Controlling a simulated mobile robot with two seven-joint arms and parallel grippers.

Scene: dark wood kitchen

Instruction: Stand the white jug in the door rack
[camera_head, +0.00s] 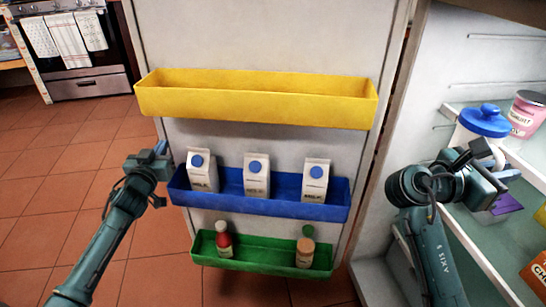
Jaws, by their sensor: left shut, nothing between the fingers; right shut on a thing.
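The white jug (466,136) with a blue lid is at the right, by the fridge shelves, partly hidden behind my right gripper. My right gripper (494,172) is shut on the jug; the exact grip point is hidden. I cannot tell whether the jug touches the shelf. The door rack is on the open door in the middle. Its top yellow bin (255,108) looks empty. The blue bin (260,206) below holds several milk cartons (257,175). The green bin (262,258) holds bottles. My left gripper (160,150) is shut and empty, left of the door.
A pink yogurt tub (526,114) stands beside the jug on the upper fridge shelf. A purple item (507,205) and an orange box (537,272) sit lower in the fridge. An oven (88,83) stands far back left. The tiled floor left of the door is clear.

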